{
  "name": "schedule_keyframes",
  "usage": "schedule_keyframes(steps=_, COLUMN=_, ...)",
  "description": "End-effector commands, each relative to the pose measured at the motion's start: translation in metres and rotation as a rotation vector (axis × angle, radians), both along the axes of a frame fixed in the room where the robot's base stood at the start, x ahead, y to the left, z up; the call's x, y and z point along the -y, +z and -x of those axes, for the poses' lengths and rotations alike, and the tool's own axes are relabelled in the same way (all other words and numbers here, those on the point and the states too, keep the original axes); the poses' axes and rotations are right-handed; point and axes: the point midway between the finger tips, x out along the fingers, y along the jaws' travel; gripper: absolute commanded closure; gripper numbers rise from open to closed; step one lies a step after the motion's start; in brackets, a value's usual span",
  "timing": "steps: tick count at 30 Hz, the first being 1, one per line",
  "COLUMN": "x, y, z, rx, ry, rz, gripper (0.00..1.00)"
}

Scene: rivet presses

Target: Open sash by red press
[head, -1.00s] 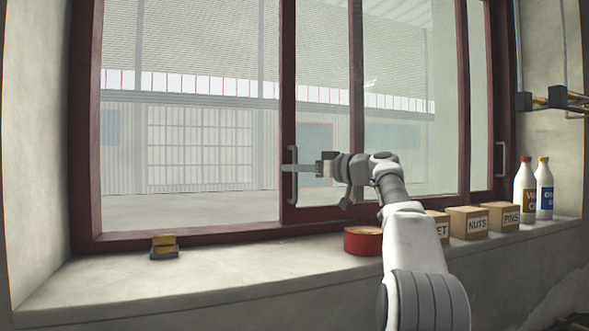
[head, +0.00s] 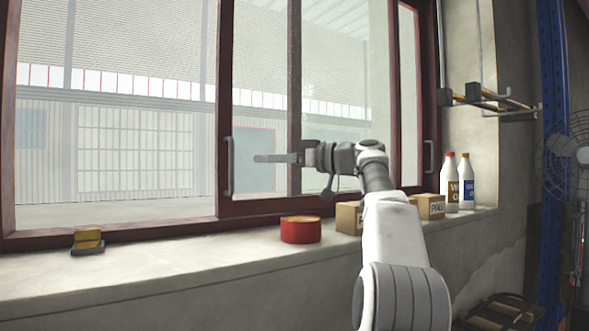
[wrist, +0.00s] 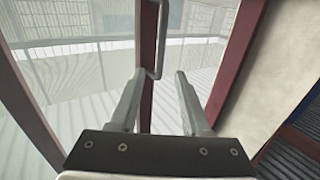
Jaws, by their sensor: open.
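The window has dark red sashes. A second handle (head: 428,157) is on the far right stile. My gripper (head: 256,158) is open and empty, pointing left in the head view, with a visible gap between its tips and the near handle. In the wrist view, the handle (wrist: 162,45) appears just ahead of my open fingers, near the left fingertip. Whether the left opening is bare or glazed cannot be told. No red press is in view.
On the sill (head: 190,270) stand a yellow-topped block (head: 88,241), a red tin (head: 300,230), cardboard boxes (head: 348,218) partly behind my arm, and two bottles (head: 459,183). A wall rack (head: 490,100), blue post (head: 552,150) and fan (head: 575,155) are at right.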

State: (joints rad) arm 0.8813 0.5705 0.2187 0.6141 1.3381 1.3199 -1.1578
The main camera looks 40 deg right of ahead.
Motion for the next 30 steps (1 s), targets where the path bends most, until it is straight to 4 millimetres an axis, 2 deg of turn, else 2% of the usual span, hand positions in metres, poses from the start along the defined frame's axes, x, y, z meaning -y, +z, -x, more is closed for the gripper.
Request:
schedule_keyframes(steps=1, x=0.008, y=-0.003, z=0.011, rx=0.001, ry=-0.004, rz=0.001, gripper=0.53)
schedule_keyframes(steps=6, x=0.024, y=-0.001, z=0.038, rx=0.001, ry=-0.003, rz=0.002, gripper=0.53)
schedule_keyframes(steps=11, x=0.032, y=0.0, z=0.052, rx=0.001, ry=-0.001, rz=0.002, gripper=0.53)
schedule_keyframes(steps=30, x=0.035, y=0.0, z=0.055, rx=-0.002, ry=-0.003, rz=0.003, gripper=0.53)
